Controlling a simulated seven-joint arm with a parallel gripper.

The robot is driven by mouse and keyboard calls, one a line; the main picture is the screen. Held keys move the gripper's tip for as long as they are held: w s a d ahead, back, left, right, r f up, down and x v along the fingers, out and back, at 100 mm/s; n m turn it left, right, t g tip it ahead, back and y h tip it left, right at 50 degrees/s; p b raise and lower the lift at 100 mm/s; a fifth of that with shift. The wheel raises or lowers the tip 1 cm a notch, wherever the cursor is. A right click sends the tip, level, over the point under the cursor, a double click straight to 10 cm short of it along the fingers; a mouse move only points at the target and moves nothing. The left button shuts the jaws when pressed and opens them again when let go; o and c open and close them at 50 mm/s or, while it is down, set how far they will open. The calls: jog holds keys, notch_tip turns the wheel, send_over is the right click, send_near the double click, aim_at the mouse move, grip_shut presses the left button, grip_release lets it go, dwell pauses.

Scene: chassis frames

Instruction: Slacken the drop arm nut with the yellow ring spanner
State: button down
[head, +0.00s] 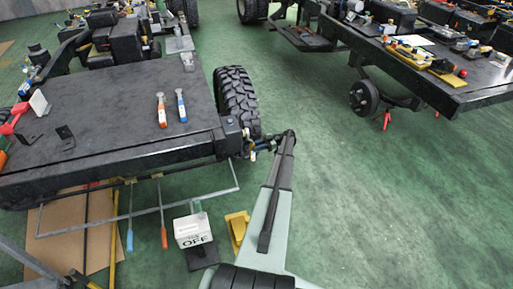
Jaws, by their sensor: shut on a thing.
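My arm reaches up from the bottom centre, and my gripper (277,142) is at the front end of the left chassis frame (110,167), just right of the tyre. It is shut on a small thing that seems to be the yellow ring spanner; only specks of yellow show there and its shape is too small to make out. The drop arm and its nut cannot be told apart among the small dark parts at the beam's end. Whether the spanner is around the nut or beside it cannot be seen.
A black tyre (237,102) stands close behind my gripper. Orange-handled (161,110) and blue-handled (181,105) tools lie on the deck. A white box marked OFF (192,231) and a yellow block (237,229) are left of my arm. The green floor (390,200) is clear to the right.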

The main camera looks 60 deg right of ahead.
jog(key=shift+w+a, duration=0.35)
dwell(1.1)
